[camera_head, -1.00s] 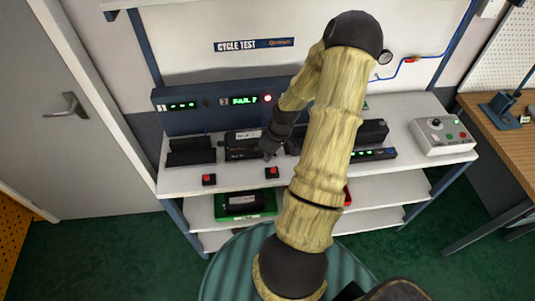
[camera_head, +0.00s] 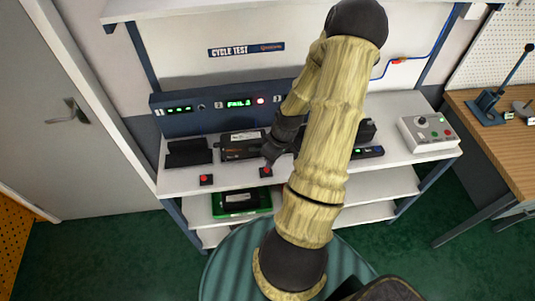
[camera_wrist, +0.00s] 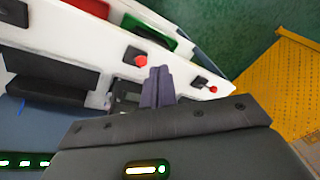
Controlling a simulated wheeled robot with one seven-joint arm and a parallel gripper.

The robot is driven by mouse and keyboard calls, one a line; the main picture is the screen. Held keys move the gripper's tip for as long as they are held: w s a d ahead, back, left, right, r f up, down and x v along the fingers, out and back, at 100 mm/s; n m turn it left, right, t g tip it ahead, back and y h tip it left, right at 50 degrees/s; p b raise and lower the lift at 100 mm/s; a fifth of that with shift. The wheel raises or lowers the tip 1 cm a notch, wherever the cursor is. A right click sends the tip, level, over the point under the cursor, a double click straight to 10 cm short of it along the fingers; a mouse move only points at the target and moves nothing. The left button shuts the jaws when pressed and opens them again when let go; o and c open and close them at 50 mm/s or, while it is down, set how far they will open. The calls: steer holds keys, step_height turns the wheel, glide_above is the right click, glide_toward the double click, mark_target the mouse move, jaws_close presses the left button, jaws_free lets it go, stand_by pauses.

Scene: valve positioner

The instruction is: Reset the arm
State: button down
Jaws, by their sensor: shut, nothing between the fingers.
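My arm, clad in pale bamboo-like sleeves, crosses the head view and reaches to the bench. My gripper (camera_head: 272,151) is dark and hangs above the test bench (camera_head: 180,183), beside the black device (camera_head: 242,146) in the second bay. In the wrist view my gripper (camera_wrist: 157,75) has its two fingers together with nothing between them. It is near a red button (camera_wrist: 141,61); whether it touches anything I cannot tell. A second red button (camera_wrist: 212,89) is to its right. The arm hides part of the bench's middle.
A display panel (camera_head: 185,120) reads FAIL in green. A control box (camera_head: 428,132) stands at the bench's right end. A green tray (camera_head: 240,204) sits on the lower shelf. A wooden table (camera_head: 510,135) is at right, a door (camera_head: 50,130) at left. Green floor is open at left.

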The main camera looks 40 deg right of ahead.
steer(key=a+r+m+h+b, duration=0.1)
steer(key=a+r+b, duration=0.1)
steer(key=a+r, duration=0.5)
steer(key=s+a+r+m+t+h+b, duration=0.1)
steer(key=a+r+b, duration=0.2)
steer(key=a+r, duration=0.4)
steer(key=a, duration=0.6)
steer(key=shift+r+m, duration=0.15)
steer(key=shift+m, duration=0.15)
stand_by(0.4)
steer(key=shift+s, duration=0.2)
